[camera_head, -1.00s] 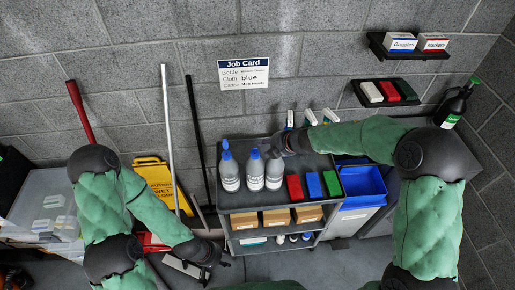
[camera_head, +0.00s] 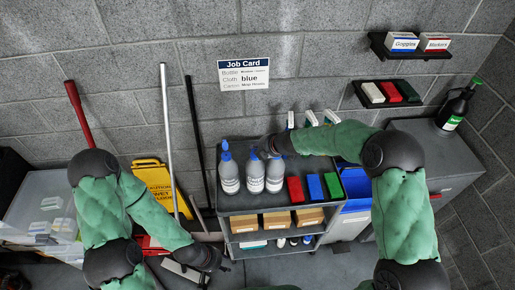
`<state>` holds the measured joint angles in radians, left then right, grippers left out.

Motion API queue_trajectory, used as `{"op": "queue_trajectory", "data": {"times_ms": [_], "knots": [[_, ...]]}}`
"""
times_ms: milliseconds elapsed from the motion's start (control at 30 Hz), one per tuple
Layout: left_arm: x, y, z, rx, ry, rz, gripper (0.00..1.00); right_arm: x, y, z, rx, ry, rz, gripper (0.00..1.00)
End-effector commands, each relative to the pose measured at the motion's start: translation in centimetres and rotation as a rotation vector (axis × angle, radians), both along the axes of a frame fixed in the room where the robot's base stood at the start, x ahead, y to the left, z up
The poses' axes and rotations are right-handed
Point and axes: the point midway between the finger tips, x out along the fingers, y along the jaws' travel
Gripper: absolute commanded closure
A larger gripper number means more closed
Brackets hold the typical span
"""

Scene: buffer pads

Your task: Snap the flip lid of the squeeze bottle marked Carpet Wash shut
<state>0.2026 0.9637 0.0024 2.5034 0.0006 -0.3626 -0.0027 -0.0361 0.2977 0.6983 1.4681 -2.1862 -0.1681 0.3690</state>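Three white squeeze bottles stand upright in a row on the top shelf of the grey cart: the left bottle (camera_head: 229,178), the middle bottle (camera_head: 255,179) and the right bottle (camera_head: 274,179). Their labels are too small to read, so I cannot tell which is Carpet Wash. The left bottle shows a tall blue top; a little blue shows on the middle one. My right gripper (camera_head: 265,149) is at the tops of the middle and right bottles, hiding the right one's lid. Its fingers and any contact are unclear. My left gripper (camera_head: 219,259) is low, left of the cart, away from the bottles.
Red, blue and green blocks (camera_head: 314,187) stand right of the bottles on the cart (camera_head: 227,207). Boxes fill the shelf below. Several upright packs (camera_head: 311,118) stand behind. A yellow sign (camera_head: 155,183) and long handles stand left. A Job Card (camera_head: 244,74) hangs above.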

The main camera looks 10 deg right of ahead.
Motion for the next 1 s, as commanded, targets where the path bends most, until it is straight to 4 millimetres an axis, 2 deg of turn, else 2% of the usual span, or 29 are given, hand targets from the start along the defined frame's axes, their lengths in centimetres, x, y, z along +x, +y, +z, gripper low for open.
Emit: {"op": "queue_trajectory", "data": {"times_ms": [367, 1000], "knots": [[0.0, 0.0, -0.4, 0.0, 0.0, 0.0, 0.6, 0.0, 0.0, -0.1, 0.001, -0.004, 0.0, 1.0], [0.0, 0.0, -7.9, 0.0, 0.0, 0.0, 0.6, -0.4, 0.0, -0.8, 0.01, -0.115, 0.0, 1.0]]}}
